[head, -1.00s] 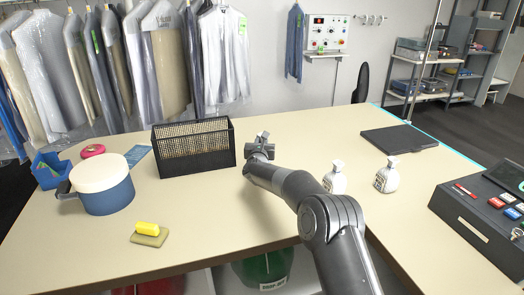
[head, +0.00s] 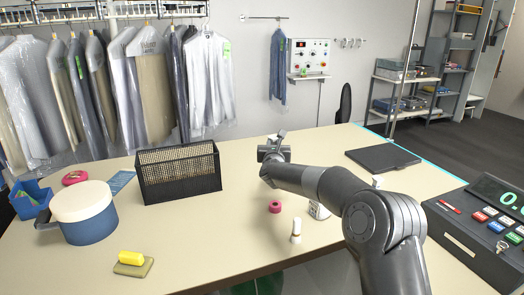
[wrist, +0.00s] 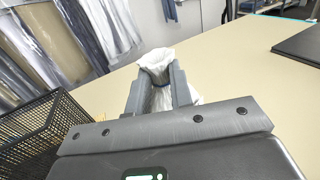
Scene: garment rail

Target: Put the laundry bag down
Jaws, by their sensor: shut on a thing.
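My gripper (head: 273,150) is over the far middle of the table, right of the black mesh basket. In the wrist view its two fingers (wrist: 160,88) are shut on the gathered neck of a white laundry bag (wrist: 157,60), with a dark blue band at the neck. White cloth shows beyond and beside the fingers. In the head view the bag is hidden behind my gripper, and I cannot tell whether it touches the table (head: 215,225).
The black mesh basket (head: 178,175) stands left of my gripper. A dark flat pad (head: 383,159) is to the right, a till (head: 480,225) at front right. Wrapped garments (head: 150,75) hang behind.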

